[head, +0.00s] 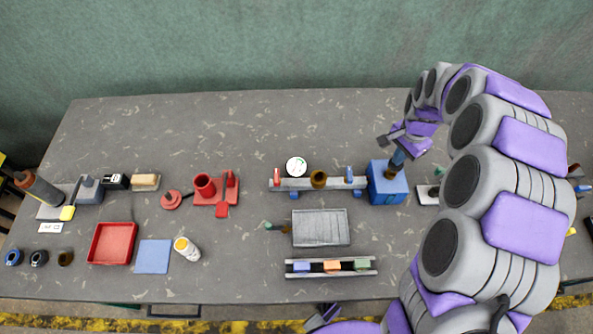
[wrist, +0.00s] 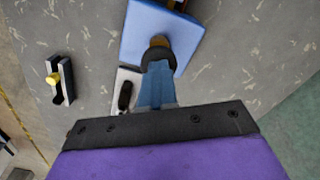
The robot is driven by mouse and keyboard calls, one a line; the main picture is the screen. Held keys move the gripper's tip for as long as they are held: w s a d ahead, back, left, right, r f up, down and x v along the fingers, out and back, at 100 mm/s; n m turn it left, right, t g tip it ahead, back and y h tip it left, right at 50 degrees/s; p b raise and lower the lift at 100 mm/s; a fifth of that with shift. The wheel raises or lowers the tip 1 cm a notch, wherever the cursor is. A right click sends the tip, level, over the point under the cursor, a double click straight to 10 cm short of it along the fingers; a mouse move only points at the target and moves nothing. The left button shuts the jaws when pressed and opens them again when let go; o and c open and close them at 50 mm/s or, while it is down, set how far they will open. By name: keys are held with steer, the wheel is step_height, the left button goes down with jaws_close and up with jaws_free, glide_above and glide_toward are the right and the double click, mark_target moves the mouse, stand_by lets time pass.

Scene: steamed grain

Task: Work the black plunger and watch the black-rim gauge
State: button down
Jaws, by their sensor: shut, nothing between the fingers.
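The black-rim gauge (head: 297,167) is a small round white dial with a dark rim, behind the grey rail in the head view; its reading is too small to tell. A blue box (head: 387,190) stands right of the rail and also shows in the wrist view (wrist: 150,25). A dark round knob (wrist: 158,43) on the box appears to be the black plunger. My gripper (head: 397,158) is shut and empty, its tips directly over the box. In the wrist view its blue-grey fingers (wrist: 158,68) overlap the knob; I cannot tell whether they touch it.
The grey rail (head: 337,184) carries a brown round part and red and blue levers. A pale plate (head: 427,195) with a dark part sits right of the box. A grey tray (head: 321,228) and red tray (head: 112,243) lie nearer. The table's back strip is clear.

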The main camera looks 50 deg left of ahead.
steer(key=shift+r+p, duration=0.85)
steer(key=shift+r, duration=2.2)
